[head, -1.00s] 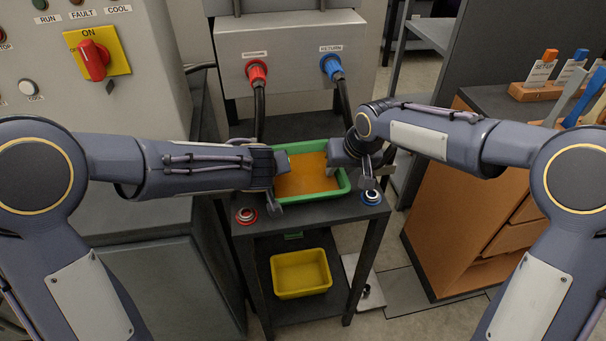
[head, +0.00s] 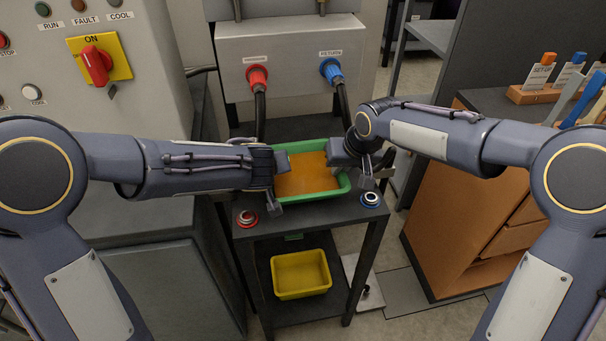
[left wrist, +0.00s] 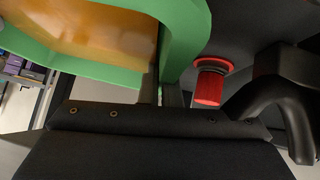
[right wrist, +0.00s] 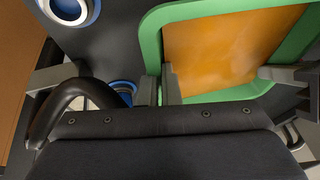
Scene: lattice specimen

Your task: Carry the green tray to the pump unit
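The green tray (head: 345,186) with an orange bottom is over the dark stand (head: 310,213). I cannot tell if it touches the stand top. My left gripper (head: 279,178) is at its left wall, and my right gripper (head: 360,165) at its right wall. In the left wrist view, the tray wall (left wrist: 183,40) runs between two close fingers. The right wrist view shows the same at the other wall (right wrist: 150,45). A grey box (head: 290,45) with a red plug (head: 257,76) and a blue plug (head: 332,70) stands behind; no label names it the pump unit.
A grey cabinet (head: 150,60) stands left, an orange drawer cabinet (head: 450,205) right. Black hoses hang from the plugs.

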